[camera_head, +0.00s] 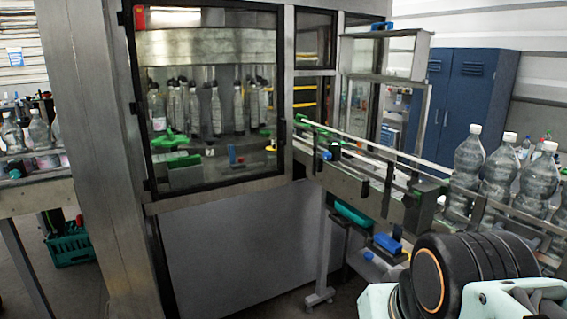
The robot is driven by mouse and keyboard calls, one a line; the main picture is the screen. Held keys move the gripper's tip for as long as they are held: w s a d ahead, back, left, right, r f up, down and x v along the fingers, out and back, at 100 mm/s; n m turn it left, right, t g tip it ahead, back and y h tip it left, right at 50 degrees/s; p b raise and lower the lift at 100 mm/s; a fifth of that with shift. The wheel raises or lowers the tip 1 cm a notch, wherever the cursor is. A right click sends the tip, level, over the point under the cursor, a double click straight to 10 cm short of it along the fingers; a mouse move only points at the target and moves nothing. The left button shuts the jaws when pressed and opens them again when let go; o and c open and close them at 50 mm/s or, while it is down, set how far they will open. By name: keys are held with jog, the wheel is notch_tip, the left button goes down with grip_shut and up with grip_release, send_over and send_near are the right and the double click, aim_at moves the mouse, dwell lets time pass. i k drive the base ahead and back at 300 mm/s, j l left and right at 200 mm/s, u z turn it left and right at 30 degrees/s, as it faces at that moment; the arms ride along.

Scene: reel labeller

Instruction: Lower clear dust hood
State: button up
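I cannot clearly pick out a part that is surely the dust hood. The labelling machine (230,250) has a clear, dark-framed door (205,100), which looks shut, with a red piece at its top left corner. To its right, a clear panel in a metal frame (422,57) stands upright over the conveyor; whether this is the hood I cannot tell. My arm shows only as a dark, ringed joint and pale links at the bottom right. My gripper is out of view.
A conveyor (365,163) runs from the machine to the right, carrying large clear bottles (468,170) with white caps. Blue cabinets (465,100) stand behind. A green crate (72,248) sits on the floor at left. Bottles also stand on a left-hand table (38,200).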

aim_at(422, 48)
jog(key=i+j+z, duration=0.25)
jog(key=z, duration=0.25)
jog(key=i+j+z, duration=0.35)
jog(key=z, duration=0.15)
jog(key=i+j+z, duration=0.15)
jog(key=j+z, duration=0.35)
jog(key=i+j+z, duration=0.2)
jog(key=j, duration=0.15)
jog(key=j+z, duration=0.2)
jog(key=k+j, duration=0.05)
jog(key=j, duration=0.05)
